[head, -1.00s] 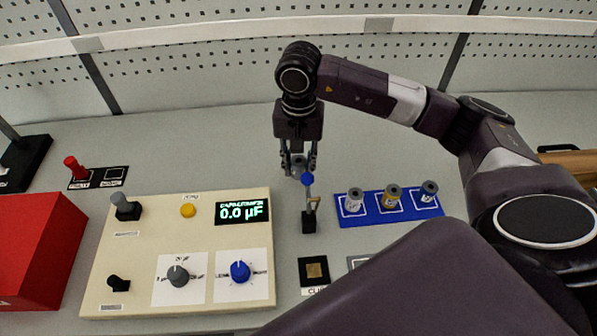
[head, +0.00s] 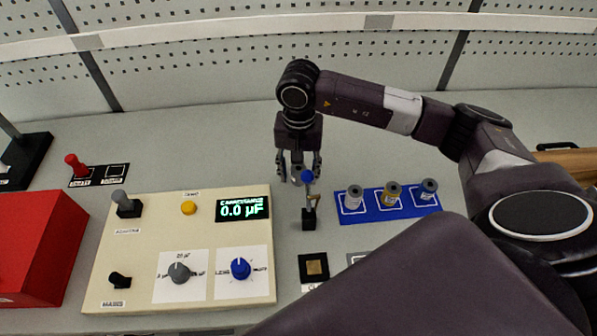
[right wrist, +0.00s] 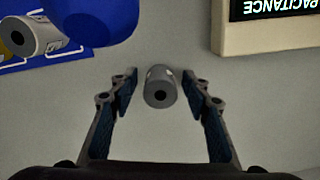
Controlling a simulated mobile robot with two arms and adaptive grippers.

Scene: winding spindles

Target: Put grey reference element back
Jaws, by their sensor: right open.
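My right gripper (head: 298,174) is open above the worktop, behind the small black stand with the blue ball. In the right wrist view, its two fingers (right wrist: 161,100) are spread apart with a grey cylinder (right wrist: 161,87) between them, clear of both. The cylinder appears to stand on the grey worktop; in the head view it is mostly hidden behind the blue ball. A blue mat (head: 365,216) to the right holds three spools: a grey-topped white one (head: 354,200), a yellow one (head: 391,197) and a blue one (head: 429,190). My left gripper is not in view.
The stand's blue ball (head: 307,177) is close in front of the gripper. The cream meter box (head: 150,290) reads 0.0 µF. A small black pad (head: 313,267) lies in front. A red box (head: 35,245) is at left.

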